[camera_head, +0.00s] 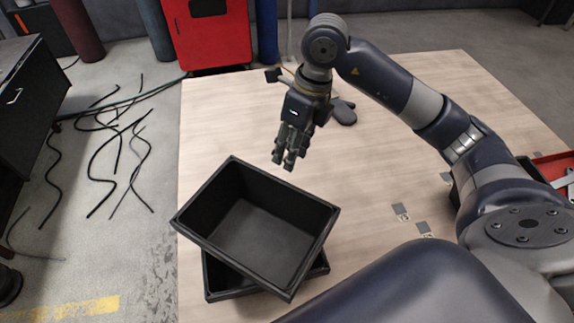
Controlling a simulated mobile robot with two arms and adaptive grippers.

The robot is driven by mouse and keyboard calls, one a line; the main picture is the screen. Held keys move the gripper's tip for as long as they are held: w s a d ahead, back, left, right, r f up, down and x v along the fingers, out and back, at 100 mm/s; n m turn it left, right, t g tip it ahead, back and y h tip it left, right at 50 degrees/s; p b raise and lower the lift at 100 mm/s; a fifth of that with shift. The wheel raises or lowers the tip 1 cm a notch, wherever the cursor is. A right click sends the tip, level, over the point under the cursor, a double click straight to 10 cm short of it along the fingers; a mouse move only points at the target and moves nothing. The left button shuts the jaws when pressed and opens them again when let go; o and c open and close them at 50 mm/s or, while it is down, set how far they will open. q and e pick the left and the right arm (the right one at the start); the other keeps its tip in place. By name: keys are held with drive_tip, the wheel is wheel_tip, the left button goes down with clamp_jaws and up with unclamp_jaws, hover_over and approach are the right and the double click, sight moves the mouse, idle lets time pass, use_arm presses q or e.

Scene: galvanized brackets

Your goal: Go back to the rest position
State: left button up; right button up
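My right gripper (284,163) hangs over the wooden table, fingers pointing down, just beyond the far rim of the upper black bin. Its fingertips look close together, but from this angle I cannot tell whether they are open or shut. I see nothing held between them. My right arm comes in from the right and arches over the table. My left gripper is not in view.
An empty black bin (258,240) sits askew on another black bin (222,283) at the table's near left. The wooden table (400,150) is mostly clear under my arm. A red tray (553,168) lies at the right edge. Black cables (103,160) lie on the floor at left.

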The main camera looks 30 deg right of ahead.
drive_tip(key=shift+d+r, duration=0.15)
drive_tip(key=shift+r, duration=0.35)
